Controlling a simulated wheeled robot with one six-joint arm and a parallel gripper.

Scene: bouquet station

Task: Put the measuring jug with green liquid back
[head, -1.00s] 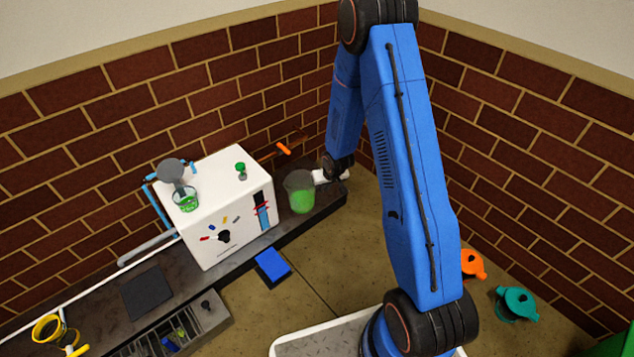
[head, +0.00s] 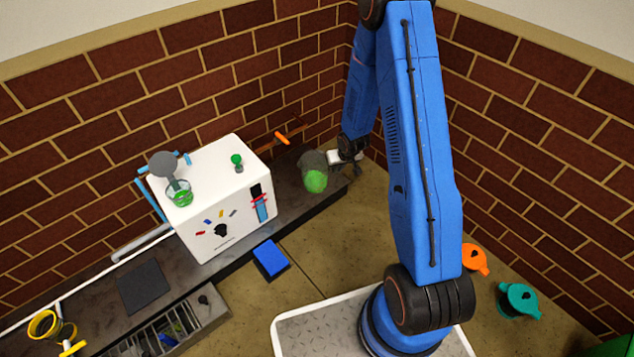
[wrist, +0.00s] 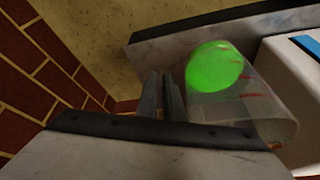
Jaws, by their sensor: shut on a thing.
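The clear measuring jug (head: 313,160) holds green liquid and is at the right end of the dark counter, right of the white box. It looks tilted, with the green part facing the camera. My gripper (head: 346,158) is at its right side. In the wrist view, the gripper fingers (wrist: 162,95) are close together beside the jug (wrist: 245,105), which has red marks on its wall. The gripper is shut on the jug, apparently at its handle, but the grip itself is hard to see. I cannot tell whether the jug touches the counter.
The white box (head: 222,195) stands left of the jug, with a small green-filled glass (head: 180,195) on top. An orange bar (head: 282,138) is behind. A blue block (head: 270,258) lies in front. Brick walls close in the corner behind my gripper.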

